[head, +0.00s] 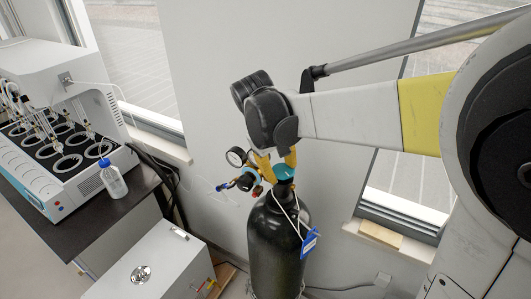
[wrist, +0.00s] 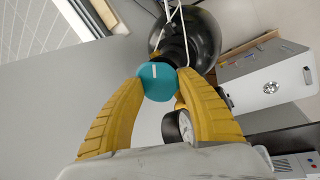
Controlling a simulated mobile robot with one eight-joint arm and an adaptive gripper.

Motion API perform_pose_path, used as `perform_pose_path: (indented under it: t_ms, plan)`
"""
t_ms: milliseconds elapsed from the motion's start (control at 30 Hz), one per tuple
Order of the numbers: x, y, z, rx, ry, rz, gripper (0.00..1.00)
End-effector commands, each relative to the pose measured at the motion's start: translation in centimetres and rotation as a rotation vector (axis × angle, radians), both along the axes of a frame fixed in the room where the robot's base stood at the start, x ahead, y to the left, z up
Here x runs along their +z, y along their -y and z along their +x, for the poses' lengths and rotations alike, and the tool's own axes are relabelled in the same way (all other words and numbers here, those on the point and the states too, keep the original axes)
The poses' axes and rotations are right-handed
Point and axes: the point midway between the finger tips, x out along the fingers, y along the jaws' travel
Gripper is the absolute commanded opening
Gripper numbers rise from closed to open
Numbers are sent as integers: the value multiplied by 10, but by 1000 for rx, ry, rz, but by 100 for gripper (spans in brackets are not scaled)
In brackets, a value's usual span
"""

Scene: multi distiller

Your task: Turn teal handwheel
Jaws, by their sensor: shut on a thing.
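The teal handwheel (head: 284,172) sits on top of a black gas cylinder (head: 274,240) in the head view. It also shows in the wrist view (wrist: 157,82) as a teal disc with a white mark. My gripper (head: 275,165) has its yellow fingers on both sides of the handwheel and is shut on it. In the wrist view my gripper (wrist: 157,85) has its fingertips at the left and right edges of the wheel. A regulator with a round gauge (head: 236,156) is beside the handwheel, and its gauge is partly behind the right finger in the wrist view.
A blue tag (head: 309,242) hangs on a white cord from the cylinder neck. A white cabinet (head: 155,265) stands left of the cylinder. A dark bench (head: 110,205) holds a multi-position distiller (head: 60,130) and a blue-capped bottle (head: 112,180). Wall and windows are close behind.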

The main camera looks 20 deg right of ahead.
Motion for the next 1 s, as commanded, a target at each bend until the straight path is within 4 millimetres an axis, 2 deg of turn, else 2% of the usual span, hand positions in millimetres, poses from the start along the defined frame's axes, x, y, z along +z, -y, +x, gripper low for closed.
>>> perform_pose_path:
  t_ms: [200,500,1000]
  plan:
    - [-1,2,3,-188,4,-4,13]
    - [0,3,3,-380,3,-4,13]
    - [0,3,2,-478,2,-3,13]
